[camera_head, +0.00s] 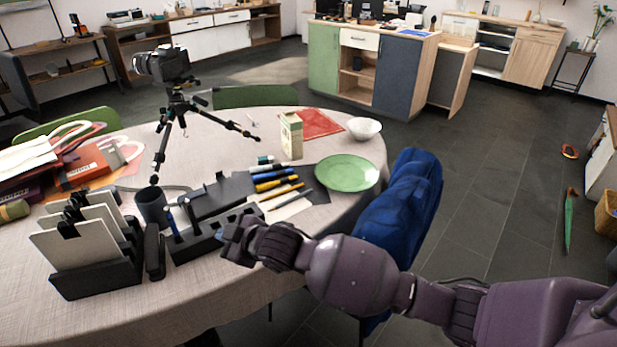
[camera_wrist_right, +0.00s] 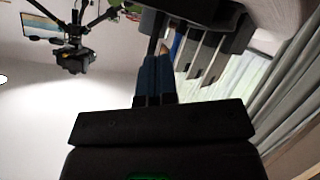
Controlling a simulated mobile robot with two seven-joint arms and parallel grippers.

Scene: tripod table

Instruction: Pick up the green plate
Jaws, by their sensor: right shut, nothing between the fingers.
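The green plate (camera_head: 347,173) lies flat near the right edge of the round table (camera_head: 330,215) in the head view, with nothing on it. My right gripper (camera_head: 228,238) is in front of and to the left of the plate, well apart from it, over the black organizer near the table's front edge. Its two blue-tipped fingers (camera_wrist_right: 156,75) are together and empty in the right wrist view, where the plate does not show. My left gripper is not in view.
A carton (camera_head: 291,136) and a white bowl (camera_head: 364,128) stand behind the plate. Markers (camera_head: 275,183) lie to its left. A blue-draped chair (camera_head: 405,200) stands at the table's right edge. A camera tripod (camera_head: 180,110) and file holders (camera_head: 85,240) stand left.

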